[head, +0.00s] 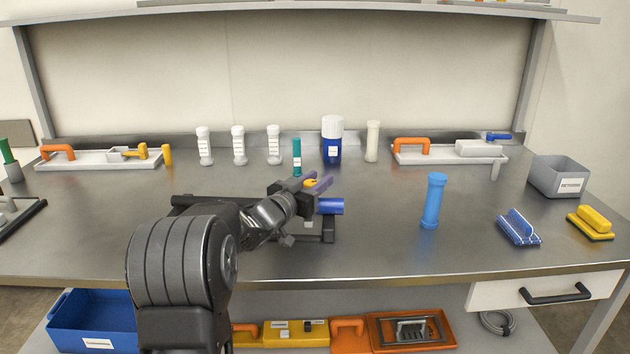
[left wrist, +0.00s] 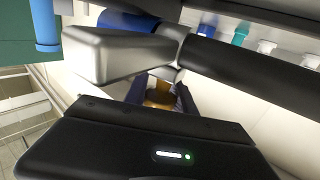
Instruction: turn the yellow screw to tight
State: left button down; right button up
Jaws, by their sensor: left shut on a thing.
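The yellow screw (head: 311,183) shows as a small patch of yellow between the fingers of my left gripper (head: 316,184) in the head view. In the left wrist view it is a yellow-orange piece (left wrist: 158,96) between the fingertips. My left gripper is shut on it, and the fingers hide most of it. A blue cylinder (head: 330,206) lies level just below the gripper, at a black frame (head: 328,230) on the table. My arm covers much of this frame. The screw's turn angle cannot be read. My right gripper is not in view.
An upright blue cylinder (head: 434,202) stands to the right. Behind stand white-capped bottles (head: 238,147), a teal tube (head: 297,158) and a blue jar (head: 332,150). A grey bin (head: 560,177) and two brushes are at the right. The front middle-right table is clear.

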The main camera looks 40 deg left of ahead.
pick_arm(q)
jog(key=m+h+p, duration=0.1)
jog(key=h, duration=0.1)
jog(key=m+h+p, duration=0.1)
jog(key=m+h, duration=0.1)
jog(key=m+g+h+p, duration=0.1)
jog(key=h, duration=0.1)
jog(key=shift+s+d+h+p, duration=0.1)
jog(key=shift+d+h+p, duration=0.25)
jog(key=shift+d+h, duration=0.05)
jog(key=m+h, duration=0.1)
jog(key=m+g+h, duration=0.1)
jog(key=shift+s+d+f+h+p, duration=0.1)
jog(key=shift+d+f+h+p, duration=0.1)
jog(key=shift+h+p, duration=0.1)
jog(key=shift+s+d+m+g+h, duration=0.1)
jog(key=shift+d+m+g+h, duration=0.1)
jog(key=shift+m+g+h, duration=0.35)
jog(key=shift+s+d+m+g+h, duration=0.15)
jog(key=shift+m+g+h, duration=0.2)
jog(key=shift+m+h, duration=0.3)
jog(key=shift+w+d+f+h, duration=0.1)
jog(key=shift+h, duration=0.3)
jog(key=c, duration=1.4)
grip_release()
jog(key=o, duration=0.4)
jog(key=shift+v, duration=3.9)
jog(key=shift+r, duration=0.2)
jog(key=shift+c, duration=0.3)
